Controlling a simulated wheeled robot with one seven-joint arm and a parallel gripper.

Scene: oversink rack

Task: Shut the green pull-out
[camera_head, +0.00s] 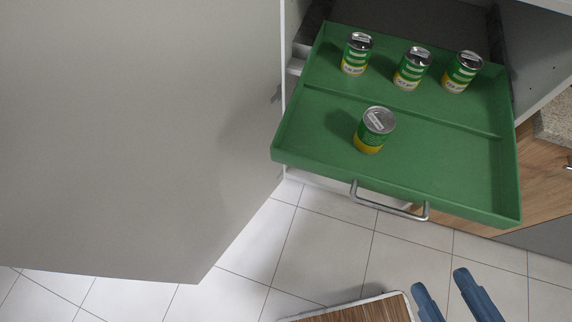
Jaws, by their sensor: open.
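The green pull-out (436,174) is a shallow tray slid out of a cabinet, its front edge over the tiled floor. A metal bar handle (390,210) is on its front. A low divider crosses the tray; three cans stand behind it, the left (357,54), middle (412,69) and right (463,72), and one can (374,130) stands in front. My gripper (444,280) shows as two blue fingers at the bottom right. They are apart with nothing visible between them, below and right of the handle and not touching it.
A large grey door panel (135,130) stands open on the left, close to the tray's left side. A wooden-topped piece with a pale rim (355,311) is at the bottom. Wooden cabinet fronts (545,170) are on the right. Tiled floor (320,240) shows below the tray.

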